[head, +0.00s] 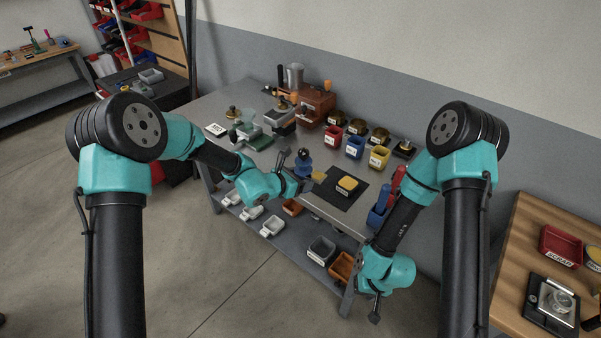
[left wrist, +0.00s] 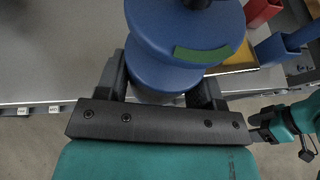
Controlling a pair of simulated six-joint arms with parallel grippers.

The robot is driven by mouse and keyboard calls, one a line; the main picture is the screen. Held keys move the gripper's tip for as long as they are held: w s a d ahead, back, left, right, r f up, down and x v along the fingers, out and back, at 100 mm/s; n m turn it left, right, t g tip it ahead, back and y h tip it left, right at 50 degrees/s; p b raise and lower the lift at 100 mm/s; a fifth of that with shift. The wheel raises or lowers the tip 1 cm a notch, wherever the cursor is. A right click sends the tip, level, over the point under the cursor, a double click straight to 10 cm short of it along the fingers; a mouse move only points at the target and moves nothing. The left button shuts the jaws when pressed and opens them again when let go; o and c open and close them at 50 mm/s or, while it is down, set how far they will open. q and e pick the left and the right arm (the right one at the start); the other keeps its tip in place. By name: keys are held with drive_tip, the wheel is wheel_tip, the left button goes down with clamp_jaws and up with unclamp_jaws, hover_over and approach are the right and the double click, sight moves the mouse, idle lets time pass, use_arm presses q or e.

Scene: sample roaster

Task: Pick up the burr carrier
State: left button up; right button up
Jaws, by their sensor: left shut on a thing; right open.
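The burr carrier (head: 303,163) appears to be the blue, round, stepped piece with a dark knob on top. It stands upright at the front of the grey bench. In the left wrist view the blue body (left wrist: 165,75) fills the space between my fingers and carries a green label. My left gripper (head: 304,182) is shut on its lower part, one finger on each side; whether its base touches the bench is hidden. My right gripper (head: 375,308) is open and empty, low beyond the bench's front right corner.
A dark mat (head: 340,199) with a yellow-topped block (head: 347,185) lies right of the carrier. Red (head: 333,134), blue (head: 355,147) and yellow (head: 380,157) bins stand behind. A brown machine (head: 316,103) is at the back. Blue and red holders (head: 379,217) stand near the right edge.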

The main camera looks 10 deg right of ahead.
use_arm(q)
drive_tip(key=shift+s+r, duration=0.1)
drive_tip(key=shift+s, duration=0.05)
idle(0.6)
drive_tip(key=shift+w+d+f, duration=0.25)
drive_tip(key=shift+w+f, duration=0.5)
drive_tip(key=shift+w, duration=1.9)
drive_tip(key=shift+w+d+f, duration=0.3)
drive_tip(key=shift+w+f, duration=0.5)
drive_tip(key=shift+w, duration=1.85)
drive_tip(key=shift+w+d+f, duration=0.25)
drive_tip(key=shift+w+f, duration=0.5)
drive_tip(key=shift+w, duration=1.9)
drive_tip(key=shift+f, duration=0.3)
